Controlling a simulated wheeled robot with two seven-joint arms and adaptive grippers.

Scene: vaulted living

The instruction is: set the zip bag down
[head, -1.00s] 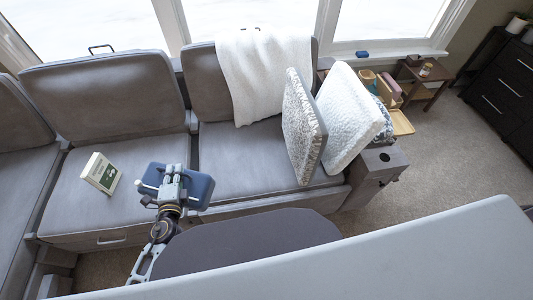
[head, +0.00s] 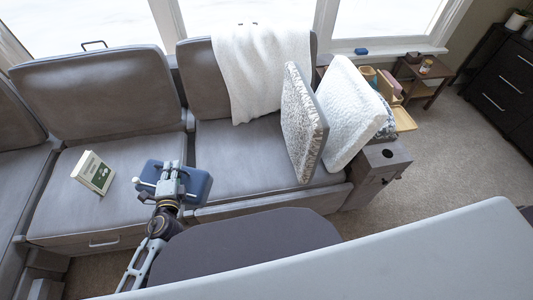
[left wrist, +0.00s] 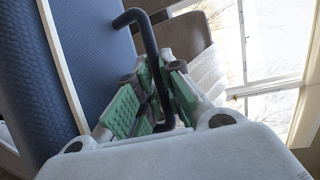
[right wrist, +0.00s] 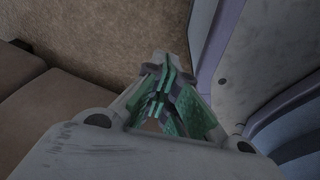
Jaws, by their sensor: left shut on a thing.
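The zip bag (head: 196,186) is a blue, flat, boxy case, seen in the head view in front of the sofa's middle. In the left wrist view its textured blue side (left wrist: 70,70) fills the left, with a dark bent handle (left wrist: 146,38). My left gripper (head: 171,178) is shut on that handle; its green-padded fingers (left wrist: 154,90) lie on both sides of it. The bag appears held over the seat's front edge; its gap to the seat cannot be told. My right gripper (right wrist: 163,80) is shut and empty, its green fingers together, above carpet.
The grey sofa seat (head: 125,205) carries a green-and-white book (head: 93,173) at left; two cushions (head: 340,110) lean at right. Bare seat (head: 240,150) lies between. A dark rounded tabletop (head: 250,240) and a pale surface (head: 400,255) are nearer me.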

